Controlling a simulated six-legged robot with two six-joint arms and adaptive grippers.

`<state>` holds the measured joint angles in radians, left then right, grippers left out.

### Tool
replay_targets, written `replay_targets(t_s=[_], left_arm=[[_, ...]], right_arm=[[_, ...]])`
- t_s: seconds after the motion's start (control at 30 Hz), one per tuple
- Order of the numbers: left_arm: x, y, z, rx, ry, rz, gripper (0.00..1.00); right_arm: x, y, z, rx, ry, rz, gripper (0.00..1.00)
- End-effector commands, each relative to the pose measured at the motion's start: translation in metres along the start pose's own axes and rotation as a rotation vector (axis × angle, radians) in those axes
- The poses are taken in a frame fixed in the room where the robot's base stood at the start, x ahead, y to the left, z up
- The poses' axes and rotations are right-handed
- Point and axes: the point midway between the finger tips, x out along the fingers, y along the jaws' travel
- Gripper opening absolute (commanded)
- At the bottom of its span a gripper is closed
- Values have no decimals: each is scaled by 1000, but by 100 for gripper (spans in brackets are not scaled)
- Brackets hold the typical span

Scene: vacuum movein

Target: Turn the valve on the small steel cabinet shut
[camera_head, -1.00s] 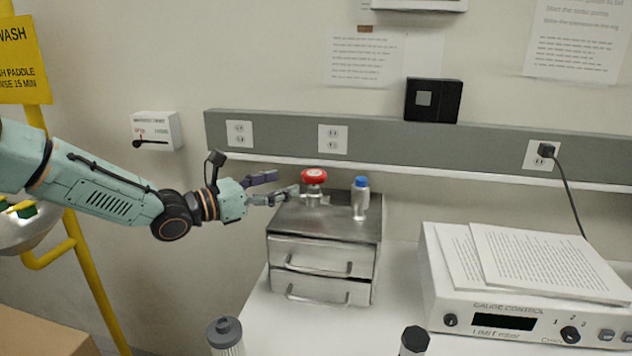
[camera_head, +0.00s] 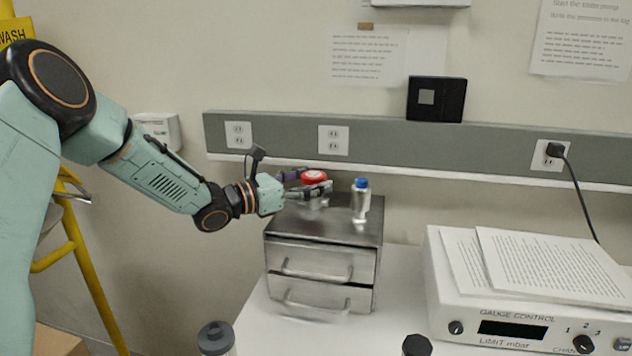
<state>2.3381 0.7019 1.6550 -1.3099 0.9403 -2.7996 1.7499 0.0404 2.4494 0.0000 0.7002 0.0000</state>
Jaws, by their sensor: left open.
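The small steel cabinet (camera_head: 320,262) with two handled drawers stands on the white bench. The red valve (camera_head: 314,176) is on its top, toward the back left. My left gripper (camera_head: 308,182) reaches in from the left at the height of the valve's red handle. Its fingers are open, one on the far side and one on the near side of the handle. The near finger hides the handle's lower part. I cannot tell whether either finger touches it. My right gripper is not in view.
A small clear bottle with a blue cap (camera_head: 361,201) stands on the cabinet just right of the valve. A gauge control box (camera_head: 520,318) with papers (camera_head: 545,262) on it is to the right. Two dark-capped cylinders stand at the front. A yellow post (camera_head: 90,290) is at left.

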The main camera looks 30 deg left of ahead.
Motion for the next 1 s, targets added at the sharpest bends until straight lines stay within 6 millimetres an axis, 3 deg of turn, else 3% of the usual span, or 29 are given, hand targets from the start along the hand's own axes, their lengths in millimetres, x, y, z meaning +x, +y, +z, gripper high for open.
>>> replay_targets(t_s=[0.2, 0.5, 1.0], left_arm=[[13, 0, 0, 0, -1, -1, 73], [14, 0, 1, -1, -2, 0, 72], [14, 0, 0, -1, -2, -1, 30]], right_arm=[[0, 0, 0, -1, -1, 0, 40], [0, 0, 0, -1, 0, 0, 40], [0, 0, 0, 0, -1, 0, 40]])
